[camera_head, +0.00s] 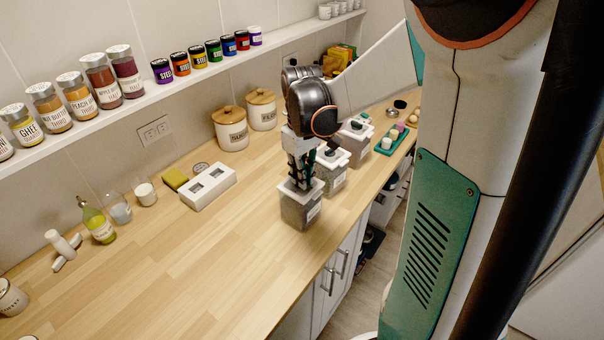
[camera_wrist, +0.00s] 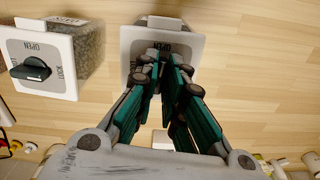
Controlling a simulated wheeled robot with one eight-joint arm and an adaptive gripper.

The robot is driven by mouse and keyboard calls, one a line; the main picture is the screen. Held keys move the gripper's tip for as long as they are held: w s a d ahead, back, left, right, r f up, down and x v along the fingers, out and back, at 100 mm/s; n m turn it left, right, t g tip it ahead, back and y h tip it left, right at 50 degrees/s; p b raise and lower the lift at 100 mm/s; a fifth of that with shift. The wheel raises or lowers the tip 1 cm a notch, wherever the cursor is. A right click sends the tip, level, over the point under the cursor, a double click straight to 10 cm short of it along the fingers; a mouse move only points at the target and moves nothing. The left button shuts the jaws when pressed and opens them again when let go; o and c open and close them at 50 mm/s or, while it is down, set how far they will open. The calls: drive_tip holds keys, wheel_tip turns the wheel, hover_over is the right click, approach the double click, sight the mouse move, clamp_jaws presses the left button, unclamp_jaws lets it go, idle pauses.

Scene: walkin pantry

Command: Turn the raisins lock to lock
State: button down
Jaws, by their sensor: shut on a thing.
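A clear square container with dark contents (camera_head: 300,210) stands upright on the wooden counter, nearest of a row of three. Its label is too small to read, so I cannot confirm it holds raisins. In the wrist view its white lid (camera_wrist: 194,42) shows the word OPEN along the far edge. My gripper (camera_head: 300,182) points down onto this lid and is shut on the lid's knob; it also shows in the wrist view (camera_wrist: 166,60). The fingers hide the knob, so its turn angle cannot be seen.
A similar container (camera_head: 333,180) with a black knob (camera_wrist: 33,70) stands just behind, and a third (camera_head: 355,138) beyond it. A white block with two openings (camera_head: 209,187) lies to the left. The counter's front left is clear; its front edge is close on the right.

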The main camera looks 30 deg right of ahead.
drive_tip(key=m, duration=0.4)
drive_tip(key=shift+a, duration=0.1)
drive_tip(key=m, duration=0.4)
drive_tip(key=shift+p, duration=0.35)
drive_tip(key=m, duration=0.4)
drive_tip(key=shift+w+a, duration=0.1)
drive_tip(key=shift+m, duration=2.2)
drive_tip(key=c, duration=1.7)
unclamp_jaws()
drive_tip(key=shift+r, duration=0.15)
